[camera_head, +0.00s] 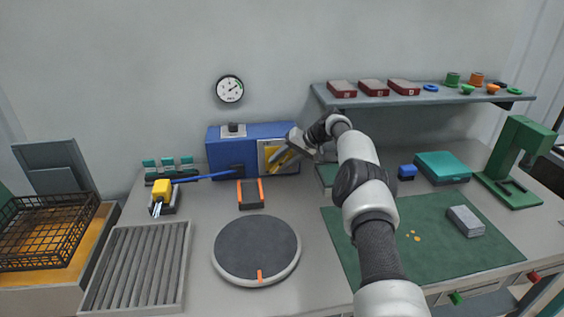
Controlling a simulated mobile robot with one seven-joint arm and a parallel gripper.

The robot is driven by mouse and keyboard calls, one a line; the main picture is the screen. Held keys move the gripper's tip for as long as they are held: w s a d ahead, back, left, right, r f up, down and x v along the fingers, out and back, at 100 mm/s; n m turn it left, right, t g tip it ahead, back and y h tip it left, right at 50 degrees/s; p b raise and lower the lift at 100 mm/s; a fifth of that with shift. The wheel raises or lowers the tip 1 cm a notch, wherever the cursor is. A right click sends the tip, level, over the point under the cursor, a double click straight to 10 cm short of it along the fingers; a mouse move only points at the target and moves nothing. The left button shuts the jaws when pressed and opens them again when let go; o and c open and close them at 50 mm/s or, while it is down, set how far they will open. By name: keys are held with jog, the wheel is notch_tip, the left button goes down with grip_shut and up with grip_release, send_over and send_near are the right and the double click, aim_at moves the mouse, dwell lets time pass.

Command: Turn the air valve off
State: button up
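The blue box (222,145) stands against the back wall. It has a black knob on a light plate (233,129) at its top and a pale panel at its right front. A yellow part (271,158) shows on that panel; I cannot tell whether it is the air valve's handle. My gripper (277,163) reaches to the panel from the right, at or very near the yellow part. Its fingers are too small and overlapped to tell whether they touch or hold it. A round gauge (229,89) hangs on the wall above.
A blue hose (205,177) runs from the box to a yellow tool (161,187). An orange-sided holder (251,194) and a round turntable (257,249) lie in front. A shelf (430,99) with small parts overhangs the right; a green mat (450,250) lies below.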

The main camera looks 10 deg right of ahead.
jog(key=v, duration=1.7)
jog(key=shift+r, duration=0.15)
jog(key=shift+s, duration=0.1)
